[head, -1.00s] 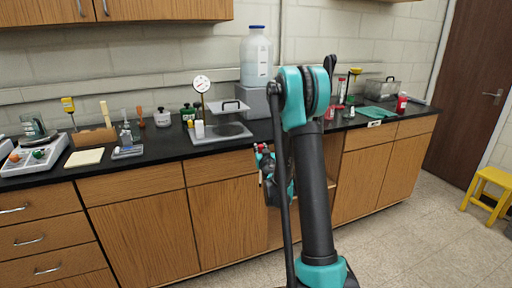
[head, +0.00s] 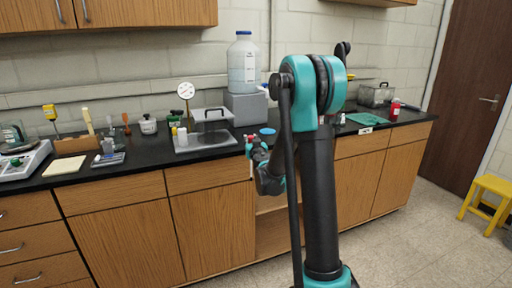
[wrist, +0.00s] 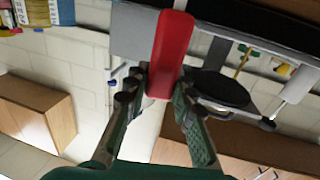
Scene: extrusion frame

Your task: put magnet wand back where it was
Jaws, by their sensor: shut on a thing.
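The magnet wand (wrist: 171,52) shows in the wrist view as a red bar between the fingers of my gripper (wrist: 162,86). The fingers are shut on its near end, and its far end points to the top of the picture. In the head view my gripper (head: 257,150) is at the front edge of the counter, left of my upright arm link. A small red tip of the wand (head: 247,138) shows there. My arm hides part of the counter behind it.
The black counter (head: 130,165) holds a grey plate with a black handle (head: 205,138), a dial gauge (head: 186,92) and a large bottle (head: 243,65) on a grey block. A blue round item (head: 267,131) lies near my gripper. A yellow stool (head: 487,195) stands right.

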